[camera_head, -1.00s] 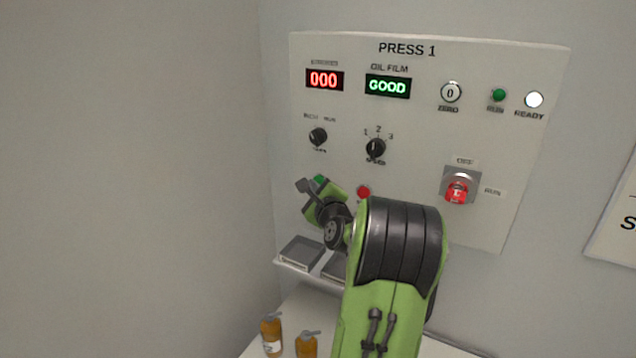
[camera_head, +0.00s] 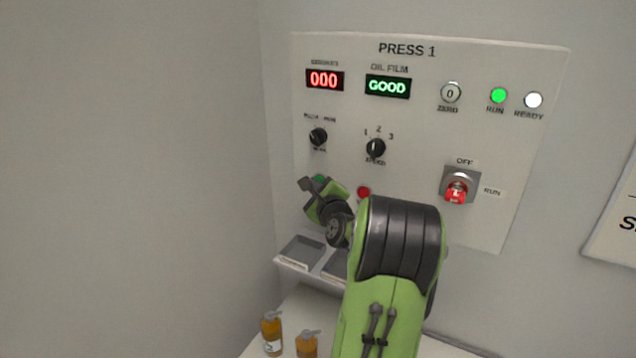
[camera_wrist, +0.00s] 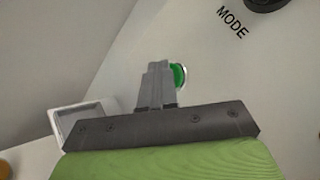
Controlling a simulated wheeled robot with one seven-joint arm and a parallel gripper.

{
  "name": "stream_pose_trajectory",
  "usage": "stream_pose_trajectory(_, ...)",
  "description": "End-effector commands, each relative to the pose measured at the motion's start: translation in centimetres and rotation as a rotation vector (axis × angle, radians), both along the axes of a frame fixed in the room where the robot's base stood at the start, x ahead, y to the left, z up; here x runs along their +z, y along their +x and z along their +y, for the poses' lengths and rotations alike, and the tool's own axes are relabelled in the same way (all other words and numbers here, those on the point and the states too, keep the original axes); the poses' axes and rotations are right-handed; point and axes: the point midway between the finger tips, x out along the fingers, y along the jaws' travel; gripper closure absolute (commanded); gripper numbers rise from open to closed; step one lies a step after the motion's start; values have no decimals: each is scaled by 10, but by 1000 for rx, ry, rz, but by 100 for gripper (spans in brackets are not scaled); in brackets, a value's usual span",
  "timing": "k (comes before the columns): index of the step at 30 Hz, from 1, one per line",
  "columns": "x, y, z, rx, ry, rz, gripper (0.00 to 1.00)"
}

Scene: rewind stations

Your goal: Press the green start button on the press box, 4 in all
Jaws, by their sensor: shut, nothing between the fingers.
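The press box (camera_head: 420,135) is a pale panel marked PRESS 1 on the wall. Its green start button (camera_head: 319,180) shows in the head view just above my gripper. In the wrist view the green button (camera_wrist: 179,76) is partly hidden behind the fingers. My gripper (camera_wrist: 158,68) is shut and empty, its fingertips at the button's left edge in that view; I cannot tell whether they touch it. The red counter display (camera_head: 324,80) reads 000. The green RUN lamp (camera_head: 498,95) is lit, and the white READY lamp (camera_head: 533,100) is lit.
A red button (camera_head: 363,192) sits right of the green one. A red switch (camera_head: 456,190) is at the lower right. MODE (camera_head: 318,137) and SPEED (camera_head: 375,148) knobs sit above. Grey trays (camera_head: 301,252) and amber bottles (camera_head: 271,334) are below.

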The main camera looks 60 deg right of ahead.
Motion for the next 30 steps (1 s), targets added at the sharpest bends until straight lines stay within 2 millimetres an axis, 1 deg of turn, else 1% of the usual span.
stream_pose_trajectory(5,0,-1,2,-2,-1,0,100)
stream_pose_trajectory(12,-1,-3,14,-2,-1,1,100)
stream_pose_trajectory(21,0,-2,17,-1,-1,1,100)
stream_pose_trajectory(23,0,-2,21,-1,-1,0,100)
stream_pose_trajectory(30,-1,-5,45,-1,-2,1,100)
